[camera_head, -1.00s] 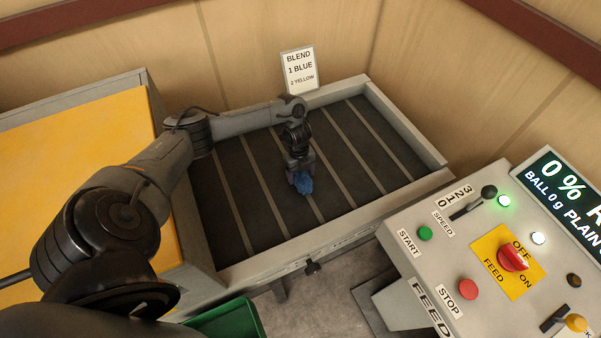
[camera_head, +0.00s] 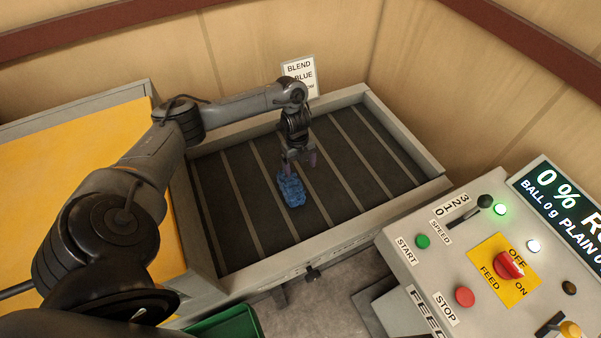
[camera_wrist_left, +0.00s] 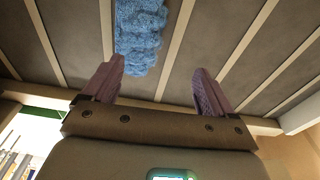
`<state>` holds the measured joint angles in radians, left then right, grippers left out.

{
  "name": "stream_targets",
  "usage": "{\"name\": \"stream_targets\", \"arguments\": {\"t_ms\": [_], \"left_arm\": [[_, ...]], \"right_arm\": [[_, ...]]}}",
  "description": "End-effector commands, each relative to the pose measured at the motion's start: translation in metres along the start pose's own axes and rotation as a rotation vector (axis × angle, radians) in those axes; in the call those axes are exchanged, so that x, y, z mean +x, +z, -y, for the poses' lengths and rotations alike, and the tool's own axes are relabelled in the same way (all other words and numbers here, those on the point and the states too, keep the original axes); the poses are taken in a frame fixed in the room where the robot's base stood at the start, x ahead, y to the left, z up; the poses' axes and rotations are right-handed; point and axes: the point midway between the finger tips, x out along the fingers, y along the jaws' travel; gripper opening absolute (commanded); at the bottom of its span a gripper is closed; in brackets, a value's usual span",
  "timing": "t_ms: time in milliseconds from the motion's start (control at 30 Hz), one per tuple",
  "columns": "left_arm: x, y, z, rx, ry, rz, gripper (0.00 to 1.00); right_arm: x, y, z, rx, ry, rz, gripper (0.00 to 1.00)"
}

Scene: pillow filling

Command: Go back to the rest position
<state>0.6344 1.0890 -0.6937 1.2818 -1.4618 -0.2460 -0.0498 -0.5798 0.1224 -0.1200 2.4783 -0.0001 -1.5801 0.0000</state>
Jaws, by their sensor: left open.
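My left gripper (camera_head: 300,158) is open and empty above the dark slatted conveyor bed. A blue fluffy clump (camera_head: 291,189) lies on the bed just below the fingers in the head view. In the left wrist view my left gripper (camera_wrist_left: 158,85) shows two purple fingers spread wide. There the blue clump (camera_wrist_left: 139,35) lies beyond the fingertips, apart from them. My right gripper is in neither view.
The conveyor (camera_head: 350,182) has a raised grey frame. A sign (camera_head: 300,75) stands at its back edge, partly covered by my left arm. A yellow panel (camera_head: 75,165) lies left. A control panel (camera_head: 450,262) stands right, and a green bin (camera_head: 228,322) below.

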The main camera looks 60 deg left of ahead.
Motion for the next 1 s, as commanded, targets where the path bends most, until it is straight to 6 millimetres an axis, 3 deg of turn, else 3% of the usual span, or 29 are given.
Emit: {"name": "stream_targets", "arguments": {"t_ms": [33, 100, 300, 1000], "left_arm": [[-0.014, 0.0, 0.001, 0.002, -0.002, 0.002, 0.86], [-0.024, 0.0, 0.001, 0.002, -0.001, 0.002, 0.86], [-0.041, 0.0, 0.0, 0.002, 0.0, 0.0, 0.86], [-0.044, 0.0, 0.0, 0.001, 0.001, -0.001, 0.86]], "right_arm": [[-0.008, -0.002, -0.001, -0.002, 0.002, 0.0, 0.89], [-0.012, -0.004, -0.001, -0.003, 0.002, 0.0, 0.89], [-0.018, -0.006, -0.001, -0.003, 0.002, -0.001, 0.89], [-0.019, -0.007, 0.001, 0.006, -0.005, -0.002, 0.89]]}}
